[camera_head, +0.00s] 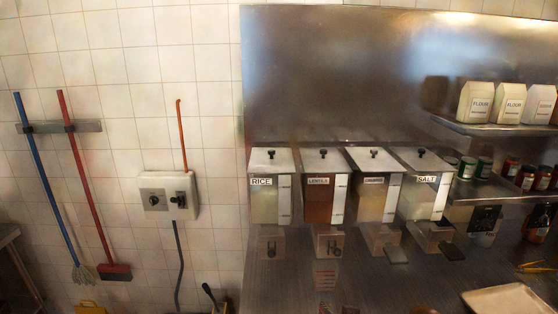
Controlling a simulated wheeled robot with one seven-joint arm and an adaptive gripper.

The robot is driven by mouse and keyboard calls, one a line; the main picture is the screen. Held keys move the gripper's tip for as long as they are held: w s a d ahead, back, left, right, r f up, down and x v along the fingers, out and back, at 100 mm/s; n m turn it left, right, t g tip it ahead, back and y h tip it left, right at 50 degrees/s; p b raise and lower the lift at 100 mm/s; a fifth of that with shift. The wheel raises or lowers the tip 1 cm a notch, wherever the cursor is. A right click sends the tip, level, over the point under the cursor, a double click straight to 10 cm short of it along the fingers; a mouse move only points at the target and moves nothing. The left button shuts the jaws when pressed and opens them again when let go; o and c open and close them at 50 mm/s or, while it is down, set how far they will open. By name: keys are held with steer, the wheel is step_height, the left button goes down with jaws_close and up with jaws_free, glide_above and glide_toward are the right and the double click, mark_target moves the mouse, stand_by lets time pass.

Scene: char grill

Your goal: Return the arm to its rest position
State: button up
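My arm and gripper do not show in the head view, so I cannot see the arm's pose or whether the gripper holds anything. The view faces a steel backsplash (340,70) and a row of wall dispensers. The rice dispenser (264,205), a lentils dispenser (318,205), a third dispenser with a blurred label (371,200) and the salt dispenser (420,202) hang side by side with their lids on.
Flour bags (475,103) stand on an upper shelf (490,129) at the right, with jars (466,168) below. A pale tray (505,299) lies at the lower right. A blue-handled mop (45,178) and red-handled broom (82,185) hang left of a switch box (168,196).

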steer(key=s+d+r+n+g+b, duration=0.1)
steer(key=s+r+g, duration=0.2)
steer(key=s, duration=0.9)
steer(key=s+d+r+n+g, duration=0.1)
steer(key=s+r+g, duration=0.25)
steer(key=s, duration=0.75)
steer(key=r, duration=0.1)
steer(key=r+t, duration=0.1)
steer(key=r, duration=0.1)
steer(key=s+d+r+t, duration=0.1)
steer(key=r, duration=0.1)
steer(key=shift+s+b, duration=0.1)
steer(key=shift+b, duration=0.3)
